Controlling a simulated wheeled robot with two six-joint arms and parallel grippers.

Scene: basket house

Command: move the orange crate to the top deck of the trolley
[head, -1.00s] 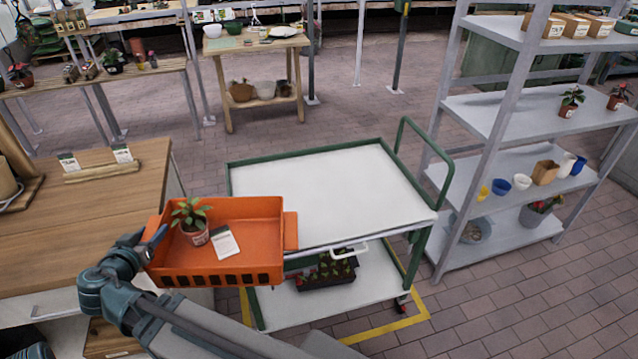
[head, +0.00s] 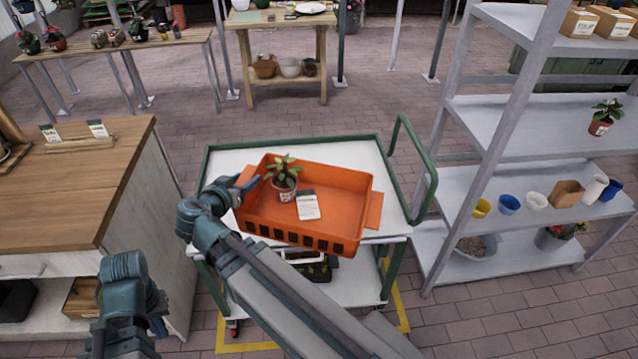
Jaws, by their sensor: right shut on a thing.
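The orange crate (head: 345,228) is over the white top deck (head: 228,160) of the green-framed trolley. Its lower front edge shows in front of the deck's front edge, and I cannot tell whether it touches the deck. A potted plant (head: 285,185) stands inside with a white card (head: 308,206) beside it. My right gripper (head: 243,186) is shut on the crate's left end; the crate looks slightly turned. My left gripper (head: 158,326) is low at the left, apart from the crate; its fingers are mostly hidden.
A wooden counter (head: 75,190) stands left of the trolley. The trolley's push handle (head: 425,170) rises at the right, close to a grey shelf rack (head: 480,110) with pots. A black tray (head: 308,268) sits on the lower deck. Open brick floor (head: 480,320) lies front right.

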